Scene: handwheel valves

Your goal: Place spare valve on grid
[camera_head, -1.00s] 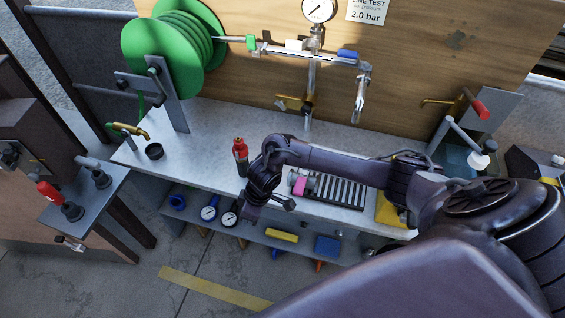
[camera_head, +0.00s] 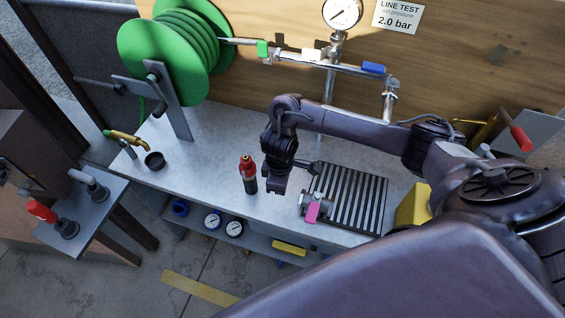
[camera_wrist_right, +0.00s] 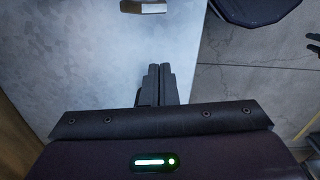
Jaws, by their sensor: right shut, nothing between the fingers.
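A small metal valve with a pink handle (camera_head: 312,210) sits at the front left corner of the dark slatted grid (camera_head: 372,212) on the workbench. It seems to lie on the grid's left edge; I cannot tell if it rests fully on the slats. My right gripper (camera_head: 273,190) points down over the bench, left of the valve and apart from it. In the right wrist view its two fingers (camera_wrist_right: 155,84) are together with nothing between them. My left gripper is not in view.
A red and black bottle (camera_head: 248,174) stands just left of my right gripper. A black cup (camera_head: 155,161) and brass tap (camera_head: 125,137) are at the bench's left end. A yellow box (camera_head: 411,206) is right of the grid. A green hose reel (camera_head: 165,60) stands behind.

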